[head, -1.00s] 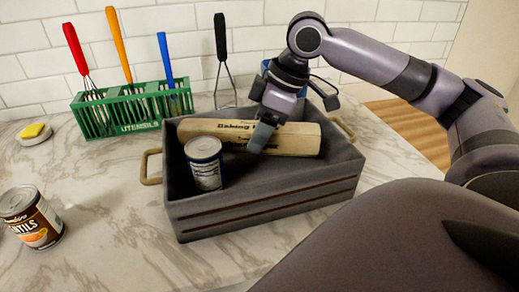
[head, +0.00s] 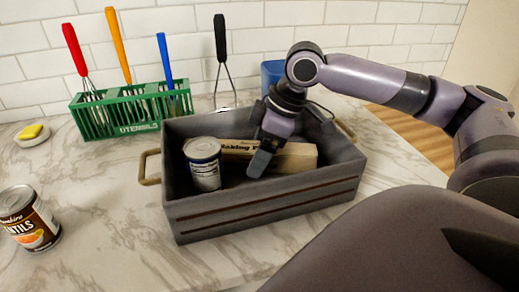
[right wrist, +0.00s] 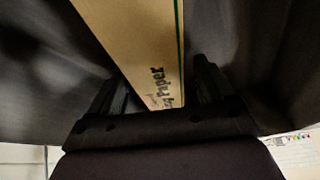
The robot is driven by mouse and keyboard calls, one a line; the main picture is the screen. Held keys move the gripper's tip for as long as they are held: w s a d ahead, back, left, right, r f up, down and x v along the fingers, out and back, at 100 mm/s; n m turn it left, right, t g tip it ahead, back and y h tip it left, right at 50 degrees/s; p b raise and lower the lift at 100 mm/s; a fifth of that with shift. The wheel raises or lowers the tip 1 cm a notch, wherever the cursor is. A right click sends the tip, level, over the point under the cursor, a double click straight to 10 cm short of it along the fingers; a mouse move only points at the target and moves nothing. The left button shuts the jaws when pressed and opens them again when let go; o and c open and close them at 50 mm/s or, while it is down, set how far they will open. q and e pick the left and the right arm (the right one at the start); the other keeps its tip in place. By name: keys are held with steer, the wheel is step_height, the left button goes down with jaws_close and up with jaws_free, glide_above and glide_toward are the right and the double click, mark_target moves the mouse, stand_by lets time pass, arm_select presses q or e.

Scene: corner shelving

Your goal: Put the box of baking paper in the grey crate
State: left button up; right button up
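The box of baking paper (head: 293,157), tan with dark lettering, lies low inside the grey crate (head: 265,205), along its back half. A can (head: 205,165) stands in the crate and hides the box's left part. My right gripper (head: 261,162) reaches down into the crate in front of the box and hides part of it. In the right wrist view the box (right wrist: 150,50) runs between the two fingers (right wrist: 160,90), with dark gaps on both sides, so the gripper looks open around it. My left gripper is not in view.
A green utensil rack (head: 130,110) stands behind the crate at left, with a whisk (head: 223,70) beside it. A blue container (head: 272,73) stands behind the crate.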

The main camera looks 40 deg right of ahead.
steer(key=p+v, duration=0.2)
steer(key=v, duration=0.9)
steer(key=shift+r, duration=0.3)
steer(key=shift+s+d+r, duration=0.15)
steer(key=shift+s+r, duration=0.05)
steer(key=shift+r, duration=0.05)
